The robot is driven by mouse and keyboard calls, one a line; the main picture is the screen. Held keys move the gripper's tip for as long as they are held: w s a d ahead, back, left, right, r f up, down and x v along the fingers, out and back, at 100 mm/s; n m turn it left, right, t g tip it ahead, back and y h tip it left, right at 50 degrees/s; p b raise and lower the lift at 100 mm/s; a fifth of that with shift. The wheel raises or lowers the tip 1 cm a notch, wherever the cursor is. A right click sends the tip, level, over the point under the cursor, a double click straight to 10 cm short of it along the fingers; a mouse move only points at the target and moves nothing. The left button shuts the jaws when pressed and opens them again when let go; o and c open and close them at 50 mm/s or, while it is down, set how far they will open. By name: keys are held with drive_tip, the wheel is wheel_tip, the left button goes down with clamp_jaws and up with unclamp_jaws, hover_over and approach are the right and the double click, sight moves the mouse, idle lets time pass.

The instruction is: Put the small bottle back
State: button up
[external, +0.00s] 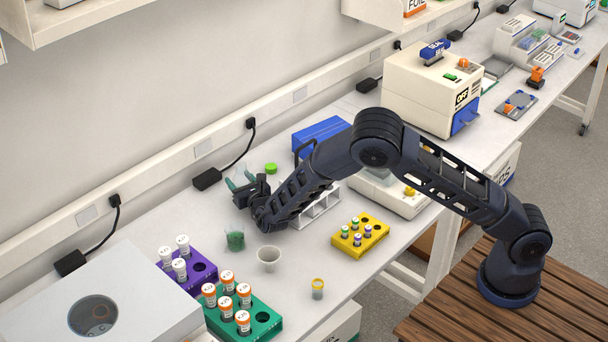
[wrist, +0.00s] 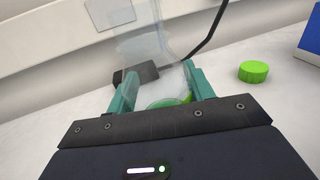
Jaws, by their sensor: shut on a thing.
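My gripper (external: 240,180) is over the bench, left of the white rack. In the wrist view its teal fingers (wrist: 157,72) are shut on a clear, see-through bottle (wrist: 145,45). Green shows low between the fingers; I cannot tell whether it is inside the bottle. The bottle is hard to make out in the external view. A green screw cap (external: 271,168) lies loose on the bench beyond the gripper, and at right in the wrist view (wrist: 253,71). A clear jar with green contents (external: 235,240) stands on the bench below the gripper.
A pale cup (external: 268,259) and a yellow-capped vial (external: 318,289) stand in front. A yellow rack (external: 345,245), a purple rack (external: 205,285) and a green rack (external: 262,328) hold vials. A white rack (external: 318,208) and blue box (external: 322,133) are close right of my gripper.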

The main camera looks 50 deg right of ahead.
sight(243, 168)
drive_tip(key=o, duration=1.1)
drive_tip(key=shift+f, duration=0.1)
drive_tip(key=shift+c, duration=0.2)
drive_tip(key=shift+s, duration=0.25)
drive_tip(key=v, duration=0.4)
drive_tip(key=shift+a, duration=0.1)
drive_tip(key=r, duration=0.5)
drive_tip(key=shift+s+r, duration=0.25)
drive_tip(key=shift+r, duration=0.9)
